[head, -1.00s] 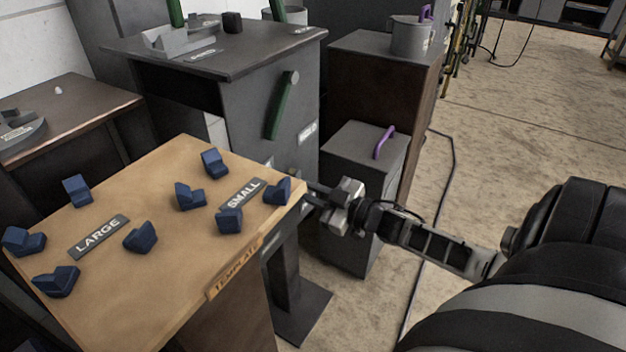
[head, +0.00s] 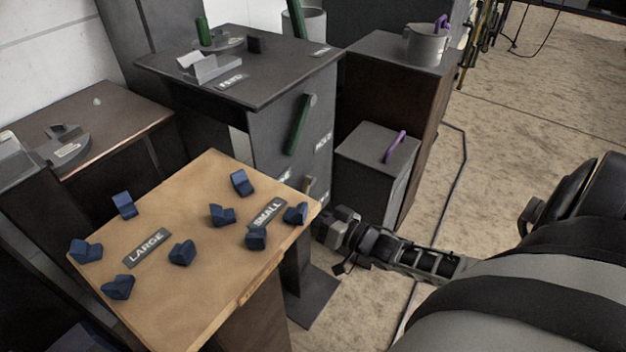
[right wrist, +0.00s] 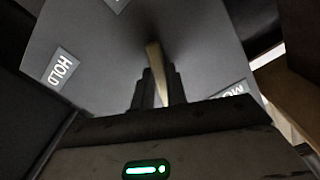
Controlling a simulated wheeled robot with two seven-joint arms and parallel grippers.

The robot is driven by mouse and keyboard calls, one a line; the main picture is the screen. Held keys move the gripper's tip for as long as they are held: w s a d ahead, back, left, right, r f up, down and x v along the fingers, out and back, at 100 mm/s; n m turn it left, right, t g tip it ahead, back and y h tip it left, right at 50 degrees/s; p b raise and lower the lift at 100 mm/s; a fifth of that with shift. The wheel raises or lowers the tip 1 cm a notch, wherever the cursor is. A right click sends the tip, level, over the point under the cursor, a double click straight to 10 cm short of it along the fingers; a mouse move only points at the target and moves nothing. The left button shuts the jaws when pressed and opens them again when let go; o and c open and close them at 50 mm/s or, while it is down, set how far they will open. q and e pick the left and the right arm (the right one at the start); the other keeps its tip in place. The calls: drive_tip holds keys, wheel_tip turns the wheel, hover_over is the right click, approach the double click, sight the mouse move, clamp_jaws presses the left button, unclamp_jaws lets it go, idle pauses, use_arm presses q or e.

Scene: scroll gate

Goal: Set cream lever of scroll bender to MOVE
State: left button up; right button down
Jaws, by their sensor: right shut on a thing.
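The scroll bender (head: 275,110) is a dark grey cabinet with a green lever (head: 299,125) on its side panel. The cream lever (right wrist: 153,55) shows in the right wrist view as a thin pale stick on that grey panel, between my right gripper's fingers (right wrist: 158,88), which are shut on it. A HOLD label (right wrist: 60,67) is left of it and a partly hidden label starting "MO" (right wrist: 238,89) is at lower right. In the head view the right gripper (head: 322,221) is low beside the bender, its fingertips hidden. My left gripper is not in view.
A wooden template table (head: 200,285) with several blue blocks stands in front of the bender, its corner close to my right gripper. A grey box (head: 368,165) with a purple handle (head: 395,147) is behind the gripper. Open floor (head: 520,130) lies to the right.

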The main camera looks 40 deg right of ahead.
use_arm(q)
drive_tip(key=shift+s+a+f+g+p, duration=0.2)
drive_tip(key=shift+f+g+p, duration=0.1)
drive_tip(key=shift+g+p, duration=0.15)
use_arm(e)
drive_tip(key=shift+s+a+r+m, duration=0.15)
drive_tip(key=shift+a+r+m, duration=0.2)
drive_tip(key=shift+m, duration=0.45)
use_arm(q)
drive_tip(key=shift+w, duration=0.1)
use_arm(e)
drive_tip(key=shift+a+f, duration=0.1)
drive_tip(key=c, duration=1.4)
unclamp_jaws()
drive_tip(key=shift+s, duration=0.1)
